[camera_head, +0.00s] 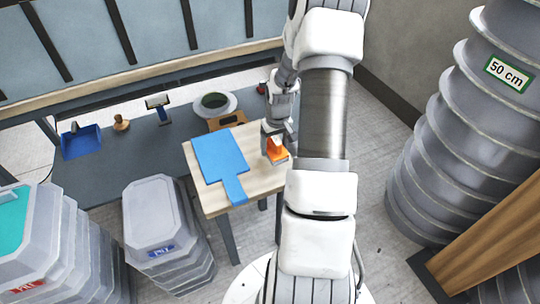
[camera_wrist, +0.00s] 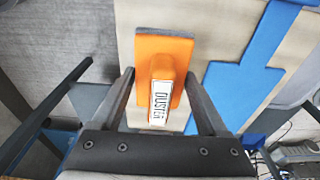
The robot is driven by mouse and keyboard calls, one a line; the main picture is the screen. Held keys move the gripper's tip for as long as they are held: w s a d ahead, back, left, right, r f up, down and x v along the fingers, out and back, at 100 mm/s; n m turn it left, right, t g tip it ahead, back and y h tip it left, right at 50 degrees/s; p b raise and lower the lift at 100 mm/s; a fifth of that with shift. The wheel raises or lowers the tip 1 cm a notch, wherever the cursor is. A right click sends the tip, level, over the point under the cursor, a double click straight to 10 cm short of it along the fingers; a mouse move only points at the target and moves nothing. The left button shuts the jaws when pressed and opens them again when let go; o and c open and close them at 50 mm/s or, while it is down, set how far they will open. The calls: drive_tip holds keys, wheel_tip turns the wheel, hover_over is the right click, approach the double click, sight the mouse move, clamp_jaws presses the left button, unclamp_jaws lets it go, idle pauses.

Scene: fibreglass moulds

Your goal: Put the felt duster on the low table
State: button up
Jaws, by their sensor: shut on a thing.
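The felt duster (camera_head: 277,150) is an orange block with a grey felt edge and a raised orange grip labelled "DUSTER". My gripper (camera_head: 276,136) is shut on it, pointing down, over the right side of the low table. In the wrist view the duster (camera_wrist: 180,50) sits between the two fingers of my gripper (camera_wrist: 160,88). The low table (camera_head: 263,181) has a pale wooden top and dark legs. I cannot tell whether the duster touches the tabletop or hangs just above it. The table's top also shows in the wrist view (camera_wrist: 222,30).
A blue paddle-shaped sheet (camera_head: 220,157) covers the left of the tabletop. Behind is a grey bench (camera_head: 115,172) with a blue dustpan (camera_head: 82,142), a roller (camera_head: 158,104) and a round mould (camera_head: 214,104). Grey tubs (camera_head: 152,212) stand left; stacked ribbed moulds (camera_head: 440,150) stand right.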

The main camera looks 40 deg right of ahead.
sight(274, 137)
drive_tip(key=shift+w+d+f, duration=0.15)
drive_tip(key=shift+w+f, duration=0.2)
drive_tip(key=shift+w, duration=0.2)
drive_tip(key=shift+w+d+f, duration=0.15)
drive_tip(key=shift+w+f, duration=0.2)
drive_tip(key=shift+w, duration=0.15)
drive_tip(key=shift+f+b, duration=0.8)
drive_tip(key=shift+f, duration=1.1)
drive_tip(key=shift+f, duration=0.2)
drive_tip(key=o, duration=1.2)
drive_tip(key=shift+r, duration=0.15)
drive_tip(key=r+p, duration=0.1)
drive_tip(key=r, duration=0.3)
drive_tip(key=s+r+p, duration=0.1)
drive_tip(key=r, duration=0.3)
drive_tip(key=r+p, duration=0.1)
drive_tip(key=r, duration=0.3)
drive_tip(key=shift+s+a, duration=0.2)
drive_tip(key=shift+s, duration=0.05)
